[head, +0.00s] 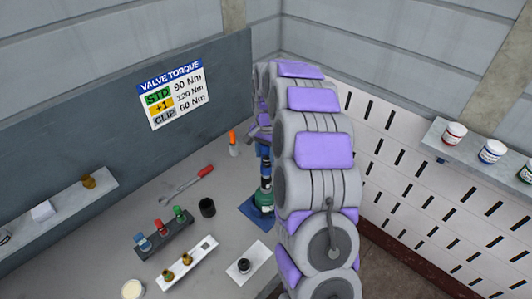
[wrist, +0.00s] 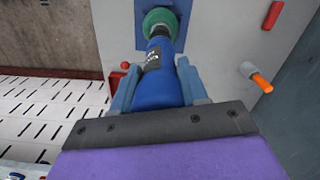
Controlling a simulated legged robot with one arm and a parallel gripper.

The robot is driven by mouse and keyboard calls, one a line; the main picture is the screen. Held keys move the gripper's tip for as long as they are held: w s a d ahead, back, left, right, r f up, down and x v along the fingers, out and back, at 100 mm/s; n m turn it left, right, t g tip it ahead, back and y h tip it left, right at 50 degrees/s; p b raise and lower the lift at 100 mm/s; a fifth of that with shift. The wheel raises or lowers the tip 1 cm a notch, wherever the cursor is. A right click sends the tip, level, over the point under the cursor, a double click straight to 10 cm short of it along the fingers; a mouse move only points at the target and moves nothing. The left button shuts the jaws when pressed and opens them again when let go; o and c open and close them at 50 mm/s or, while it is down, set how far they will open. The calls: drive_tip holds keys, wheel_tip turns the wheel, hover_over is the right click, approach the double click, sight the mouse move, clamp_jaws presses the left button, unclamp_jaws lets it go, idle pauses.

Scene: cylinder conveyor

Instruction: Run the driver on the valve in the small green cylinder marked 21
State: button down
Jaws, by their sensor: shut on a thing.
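A small green cylinder (head: 264,200) stands on a blue mat (head: 247,212) on the bench. It also shows at the top of the wrist view (wrist: 160,22); its number cannot be read. My gripper (wrist: 157,85) is shut on a blue driver (wrist: 158,88) with a dark label. The driver's dark nose reaches the top of the green cylinder in the wrist view. In the head view the driver (head: 265,168) stands roughly upright over the cylinder, partly hidden by my arm. The valve is hidden under the driver's nose, so I cannot tell how they engage.
A rack (head: 165,238) with blue, red and green pieces, a white tray (head: 205,250) with brass pieces, a black cup (head: 207,208), a red-handled tool (head: 190,181) and an orange-topped bottle (head: 234,148) stand on the bench. A wall sign (head: 171,92) lists valve torques.

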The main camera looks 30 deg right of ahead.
drive_tip(key=shift+r+p, duration=0.5)
drive_tip(key=shift+r, duration=2.5)
drive_tip(key=shift+f, duration=0.1)
